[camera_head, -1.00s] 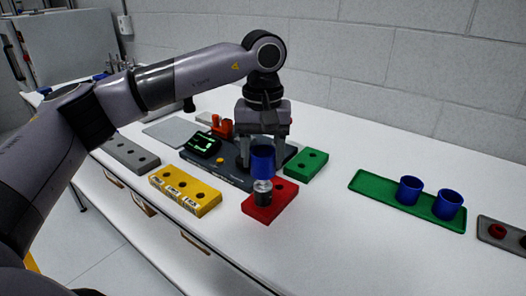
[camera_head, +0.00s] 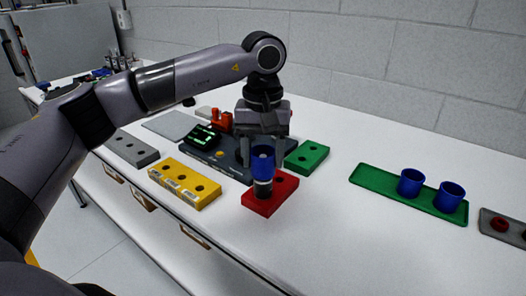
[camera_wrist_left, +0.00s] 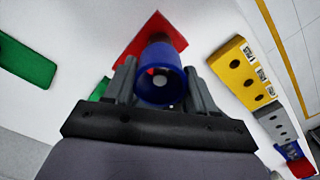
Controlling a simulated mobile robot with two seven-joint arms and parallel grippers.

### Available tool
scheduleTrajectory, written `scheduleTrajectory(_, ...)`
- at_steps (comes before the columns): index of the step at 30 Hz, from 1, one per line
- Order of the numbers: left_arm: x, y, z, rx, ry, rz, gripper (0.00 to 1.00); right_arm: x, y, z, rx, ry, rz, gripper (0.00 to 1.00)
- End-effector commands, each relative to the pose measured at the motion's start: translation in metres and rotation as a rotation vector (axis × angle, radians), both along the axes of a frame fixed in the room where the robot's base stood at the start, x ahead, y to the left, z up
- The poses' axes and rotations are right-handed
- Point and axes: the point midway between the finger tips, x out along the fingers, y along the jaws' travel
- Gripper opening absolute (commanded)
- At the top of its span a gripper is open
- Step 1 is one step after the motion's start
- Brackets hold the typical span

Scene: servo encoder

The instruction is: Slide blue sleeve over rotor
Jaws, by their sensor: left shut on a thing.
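The blue sleeve (camera_head: 262,163) is held upright between the fingers of my left gripper (camera_head: 262,150), above the red block (camera_head: 276,200). The rotor (camera_head: 262,190), dark with a silver band near its top, stands in the red block directly under the sleeve. Its lower part shows below the sleeve's rim. In the left wrist view, the left gripper (camera_wrist_left: 160,92) is shut on the sleeve (camera_wrist_left: 156,92), and a light metal tip shows inside its opening. I cannot tell exactly how far the sleeve surrounds the rotor. My right gripper is not in view.
Two more blue sleeves (camera_head: 410,182) stand on a green tray (camera_head: 380,184) at the right, beside a grey tray (camera_head: 488,226). A yellow block (camera_head: 185,185), a grey block (camera_head: 132,149) and a green block (camera_head: 306,156) stand nearby. The table front right is clear.

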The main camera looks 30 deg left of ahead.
Motion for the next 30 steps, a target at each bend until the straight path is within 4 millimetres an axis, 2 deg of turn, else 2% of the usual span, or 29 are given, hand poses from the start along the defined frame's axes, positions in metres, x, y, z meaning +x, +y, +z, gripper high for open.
scheduleTrajectory(17,0.0,0.0,-0.006,0.0,0.0,0.0,0.27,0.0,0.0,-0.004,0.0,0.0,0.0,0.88)
scheduleTrajectory(30,0.0,0.0,-0.022,0.0,0.001,0.0,0.27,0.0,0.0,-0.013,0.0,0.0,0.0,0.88)
